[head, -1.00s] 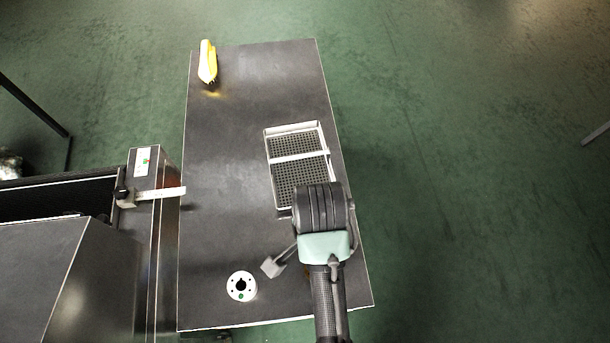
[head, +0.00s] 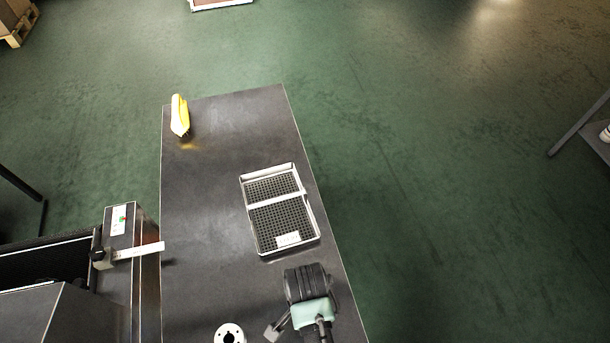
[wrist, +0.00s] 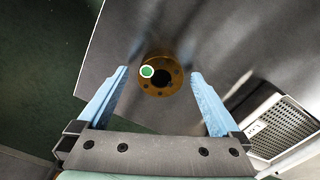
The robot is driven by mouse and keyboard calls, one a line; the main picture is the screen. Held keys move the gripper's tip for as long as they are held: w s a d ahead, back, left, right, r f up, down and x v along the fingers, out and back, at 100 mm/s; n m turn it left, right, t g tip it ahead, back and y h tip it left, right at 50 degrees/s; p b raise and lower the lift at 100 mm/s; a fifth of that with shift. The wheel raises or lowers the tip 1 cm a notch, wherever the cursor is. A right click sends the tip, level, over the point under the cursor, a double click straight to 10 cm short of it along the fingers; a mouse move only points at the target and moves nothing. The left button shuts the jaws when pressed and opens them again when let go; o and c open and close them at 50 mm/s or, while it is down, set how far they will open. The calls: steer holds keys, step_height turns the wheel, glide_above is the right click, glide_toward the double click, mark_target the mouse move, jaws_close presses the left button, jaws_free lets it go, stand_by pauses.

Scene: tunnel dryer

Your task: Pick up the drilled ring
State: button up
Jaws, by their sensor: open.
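The drilled ring (head: 218,335) lies flat on the dark table, at the bottom edge of the head view, partly cut off. It looks white there. In the wrist view the ring (wrist: 177,86) looks brassy, with a dark centre hole, small drilled holes and a green dot on its face. My gripper (wrist: 160,74) is open, its two blue fingers apart, with the ring showing between the fingertips and clear of both. How high the fingers are above it I cannot tell. In the head view my gripper (head: 276,330) is just right of the ring.
A white-framed tray with a perforated bottom (head: 247,192) lies on the table (head: 205,200) beyond my arm. A yellow object (head: 180,116) stands at the far left corner. A machine with a pale lever (head: 140,250) adjoins the left edge. The middle of the table is clear.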

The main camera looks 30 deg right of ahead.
jaws_close()
stand_by(0.5)
steer(key=shift+w, duration=0.1)
